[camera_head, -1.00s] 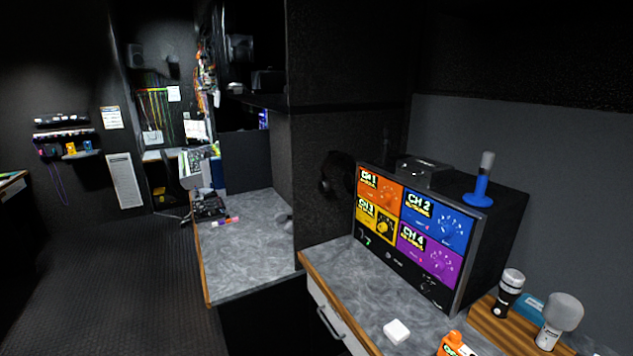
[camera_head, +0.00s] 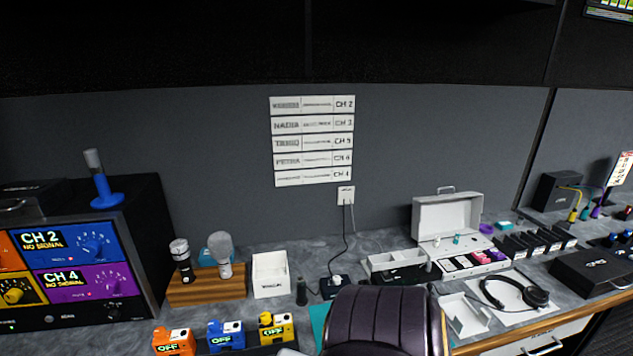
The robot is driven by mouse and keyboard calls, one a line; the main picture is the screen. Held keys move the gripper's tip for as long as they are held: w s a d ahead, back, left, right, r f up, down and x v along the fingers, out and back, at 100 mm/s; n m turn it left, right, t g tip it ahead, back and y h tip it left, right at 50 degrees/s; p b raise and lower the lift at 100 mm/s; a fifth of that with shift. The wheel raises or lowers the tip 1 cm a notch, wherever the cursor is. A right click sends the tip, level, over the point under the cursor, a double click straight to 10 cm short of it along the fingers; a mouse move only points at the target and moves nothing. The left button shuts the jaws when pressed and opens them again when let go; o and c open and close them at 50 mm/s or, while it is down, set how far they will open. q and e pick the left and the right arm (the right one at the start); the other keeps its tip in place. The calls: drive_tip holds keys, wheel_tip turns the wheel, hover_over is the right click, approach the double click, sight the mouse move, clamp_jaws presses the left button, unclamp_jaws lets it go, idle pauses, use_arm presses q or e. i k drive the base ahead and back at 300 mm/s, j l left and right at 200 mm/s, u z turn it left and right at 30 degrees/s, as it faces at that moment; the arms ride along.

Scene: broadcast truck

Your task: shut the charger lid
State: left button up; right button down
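A white case with slots (camera_head: 480,268), which looks like the charger, stands on the counter at the right. Its white lid (camera_head: 447,217) is up, leaning back near the wall, with a handle on its top edge. Small dark and pink items sit in the slots of the base. A small teal item and a white one show in front of the lid. Neither of my grippers is in view.
A dark padded chair back (camera_head: 378,318) rises in front of the counter, left of the case. A white divided tray (camera_head: 398,268) stands just left of the case. A headset (camera_head: 515,292) lies in front of it, and black racks (camera_head: 535,241) stand to its right.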

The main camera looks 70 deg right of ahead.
sight(444, 216)
drive_tip(key=z, duration=3.25)
